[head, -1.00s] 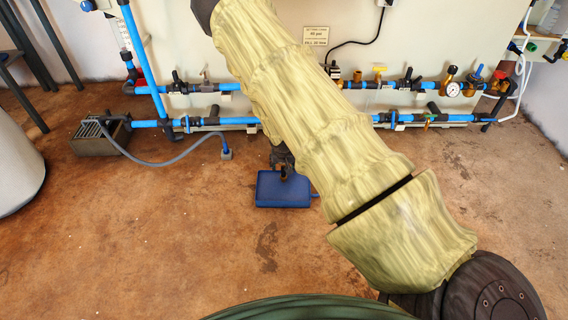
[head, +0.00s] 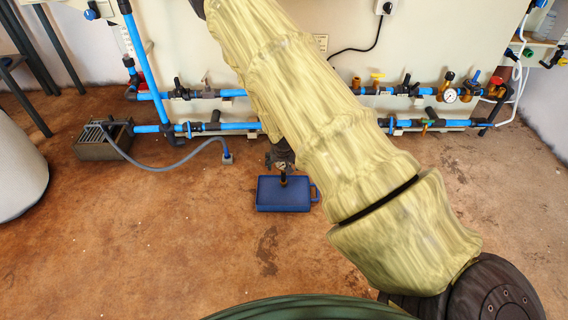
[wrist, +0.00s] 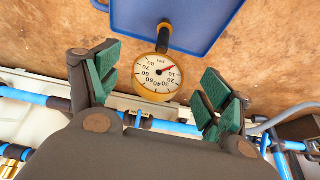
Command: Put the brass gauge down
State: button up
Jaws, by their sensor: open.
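The brass gauge (wrist: 157,74) shows in the wrist view with its white dial facing the camera. Its dark and brass stem reaches over the near edge of the blue tray (wrist: 203,42). My gripper (wrist: 160,70) is open, with green-padded fingers apart on either side of the gauge and gaps between them and the dial. In the head view the blue tray (head: 285,195) lies on the floor, and a small brass part (head: 283,181) shows over it below my gripper (head: 281,162). My arm hides part of this area. I cannot tell exactly how the gauge rests.
Blue pipes (head: 233,126) with valves run low along the pale panel behind the tray. Another round gauge (head: 451,95) is fitted at the right. A grated dark box (head: 103,139) stands at the left with a grey hose. The brown floor before the tray is clear.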

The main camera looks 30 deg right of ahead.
jog(key=p+v, duration=0.2)
jog(key=v, duration=0.4)
jog(key=s+a+f+n+g+y, duration=0.1)
jog(key=s+a+f+n, duration=0.1)
jog(key=s+a+f, duration=0.6)
jog(key=s+a+f+n+g+y, duration=0.1)
jog(key=s+a+f, duration=0.3)
jog(key=s, duration=0.9)
jog(key=s+a+n+g, duration=0.1)
jog(key=s+a, duration=0.2)
jog(key=s, duration=0.5)
jog(key=s+a+n, duration=0.2)
jog(key=s+a, duration=0.2)
jog(key=s, duration=0.5)
jog(key=shift+f+g+y, duration=0.2)
jog(key=shift+g+y, duration=0.1)
jog(key=shift+g, duration=0.1)
notch_tip(320, 180, up, 42)
jog(key=p, duration=4.2)
jog(key=shift+r, duration=0.15)
